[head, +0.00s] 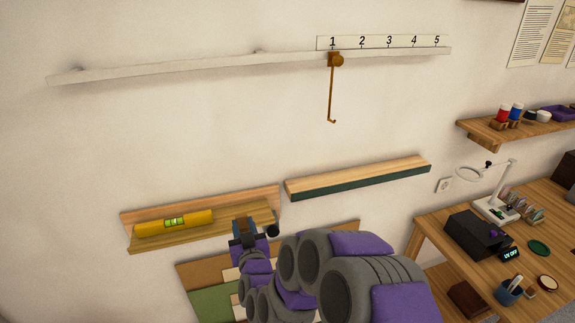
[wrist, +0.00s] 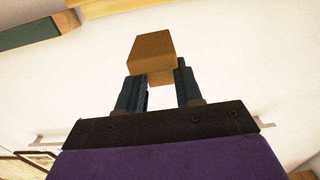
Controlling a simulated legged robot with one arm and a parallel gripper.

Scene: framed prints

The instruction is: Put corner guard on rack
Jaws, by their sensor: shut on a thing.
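A small tan-brown block, which looks like the corner guard (wrist: 152,55), sits between the two dark fingers of my gripper (wrist: 160,88) in the wrist view. The fingers are shut on its lower part and its top sticks out past the fingertips. In the head view my gripper (head: 244,228) is in front of the right part of a wooden wall rack (head: 145,243); I cannot make out the block there. A yellow spirit level (head: 175,222) lies on the left part of this rack. I cannot tell for sure which fixture the task calls the rack.
A wooden ledge with a dark green front (head: 360,180) is to the upper right of my gripper. Above runs a white rail (head: 190,68) with a number strip (head: 385,42) and a hanging brown hook (head: 332,90). Framed or flat panels (head: 205,275) stand below. A workbench (head: 440,240) is at right.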

